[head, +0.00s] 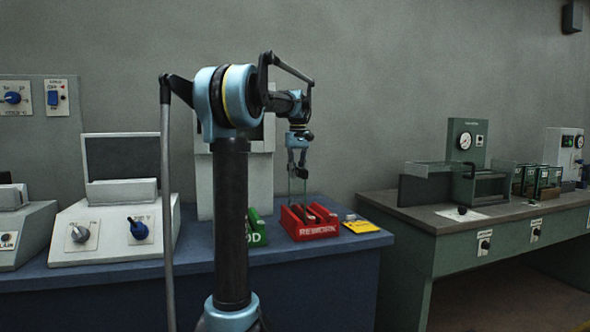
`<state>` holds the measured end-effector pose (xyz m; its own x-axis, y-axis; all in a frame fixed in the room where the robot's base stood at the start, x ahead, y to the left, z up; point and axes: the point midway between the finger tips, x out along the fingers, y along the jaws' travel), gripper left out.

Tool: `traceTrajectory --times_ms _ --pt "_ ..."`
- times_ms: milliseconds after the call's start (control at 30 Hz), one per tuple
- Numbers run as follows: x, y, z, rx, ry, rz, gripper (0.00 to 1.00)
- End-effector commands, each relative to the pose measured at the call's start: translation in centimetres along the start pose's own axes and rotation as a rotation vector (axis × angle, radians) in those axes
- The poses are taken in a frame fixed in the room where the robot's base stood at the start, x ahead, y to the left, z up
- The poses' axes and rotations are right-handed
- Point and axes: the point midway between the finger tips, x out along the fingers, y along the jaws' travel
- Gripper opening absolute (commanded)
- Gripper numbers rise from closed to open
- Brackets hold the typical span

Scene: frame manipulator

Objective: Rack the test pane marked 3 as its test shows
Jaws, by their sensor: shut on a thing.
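My gripper (298,172) points down over the red rack marked REWORK (316,232) and is shut on a thin, clear pane (298,190). The pane hangs upright below the fingers. Its lower edge is at the slots of the red rack, and I cannot tell whether it is inside a slot or just above. No mark on the pane is readable. A green rack (259,238) stands just left of the red one; its label ends in "OD" and the rest is hidden behind my arm's column.
A yellow card (361,226) lies right of the red rack on the blue bench (330,258). A grey console with knobs (118,228) stands at left, and a tall pale machine (204,180) stands behind my column. A separate green bench (500,235) with gauges is at right, across a gap.

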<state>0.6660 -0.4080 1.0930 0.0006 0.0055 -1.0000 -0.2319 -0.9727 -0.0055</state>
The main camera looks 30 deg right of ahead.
Motion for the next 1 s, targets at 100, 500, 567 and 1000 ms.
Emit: traceTrajectory --times_ms 100,500,567,1000 --pt "0.8 0.0 0.0 0.000 0.000 0.000 0.00" --pt "3.4 0.1 0.0 0.001 0.000 0.000 0.00" --pt "3.8 0.1 0.0 0.002 0.000 0.000 0.00" --pt "4.6 0.2 0.1 0.002 0.000 0.000 0.00"
